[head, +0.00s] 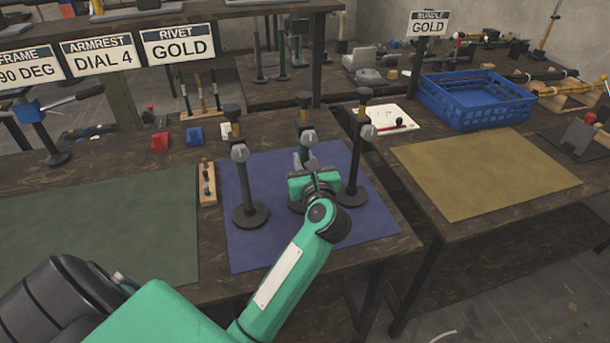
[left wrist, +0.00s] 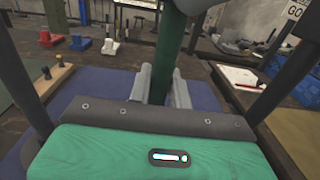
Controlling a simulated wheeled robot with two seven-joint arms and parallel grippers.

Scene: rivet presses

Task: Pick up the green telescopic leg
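The green telescopic leg (left wrist: 172,35) stands upright between the fingers of my left gripper in the left wrist view. In the head view it is the middle of three posts on the blue mat, and its dark top (head: 304,101) shows above my gripper. My left gripper (head: 305,168) is at the leg's lower part. In the left wrist view its grey fingers (left wrist: 164,87) lie close against both sides of the leg and look shut on it. The leg's foot is mostly hidden behind my gripper. My right gripper is not in view.
A dark post (head: 241,180) stands to the left and another (head: 354,165) close to the right, both on the blue mat (head: 260,245). A wooden peg holder (head: 207,184) lies at the mat's left edge. A blue crate (head: 476,112) and a clear yellow mat (head: 485,170) are on the right table.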

